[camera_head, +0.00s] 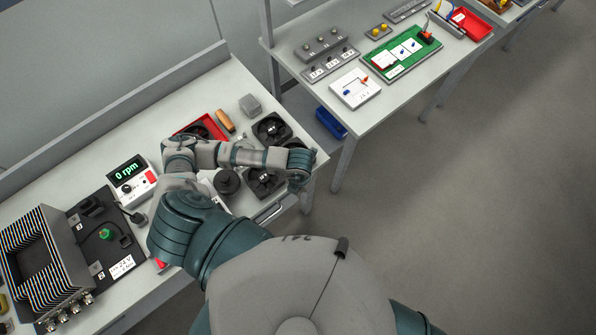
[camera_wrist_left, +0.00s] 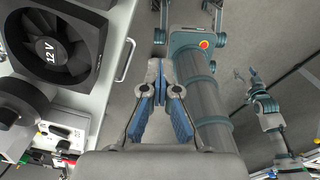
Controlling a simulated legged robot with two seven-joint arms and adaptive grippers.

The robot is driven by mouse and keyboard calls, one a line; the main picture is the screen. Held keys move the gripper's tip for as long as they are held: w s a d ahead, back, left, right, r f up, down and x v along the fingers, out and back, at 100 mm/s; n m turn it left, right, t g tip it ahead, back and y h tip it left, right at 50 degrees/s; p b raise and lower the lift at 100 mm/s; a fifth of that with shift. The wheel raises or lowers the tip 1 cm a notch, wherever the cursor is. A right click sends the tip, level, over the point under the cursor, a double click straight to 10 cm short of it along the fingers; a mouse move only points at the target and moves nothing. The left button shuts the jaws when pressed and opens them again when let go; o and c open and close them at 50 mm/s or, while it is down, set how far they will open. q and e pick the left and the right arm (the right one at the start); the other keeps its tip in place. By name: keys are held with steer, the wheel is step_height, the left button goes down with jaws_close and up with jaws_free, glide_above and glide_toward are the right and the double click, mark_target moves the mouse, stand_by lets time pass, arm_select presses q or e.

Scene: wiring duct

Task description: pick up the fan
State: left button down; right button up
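Several dark square fans lie at the right end of the near bench in the head view: a rear fan (camera_head: 271,128) and a front fan (camera_head: 262,184). A fan labelled 12 V (camera_wrist_left: 55,50) fills the upper left of the left wrist view. My left arm reaches over the fans, and my left gripper (camera_head: 298,184) is by the bench's right edge, partly hidden. At the right of that view a small arm end (camera_wrist_left: 257,85) may be my right gripper.
A red bin (camera_head: 200,128), a grey block (camera_head: 250,105) and a dark round part (camera_head: 227,181) surround the fans. An rpm display (camera_head: 130,182) and a finned unit (camera_head: 45,265) stand left. A second bench (camera_head: 345,120) is behind, past a gap with a blue bin (camera_head: 331,123).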

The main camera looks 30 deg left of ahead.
arm_select(q)
steer(key=shift+s, duration=0.2)
steer(key=c, duration=1.2)
jaws_free()
steer(key=shift+c, duration=0.2)
steer(key=o, duration=0.9)
steer(key=shift+c, duration=0.2)
steer(key=shift+r, duration=0.1)
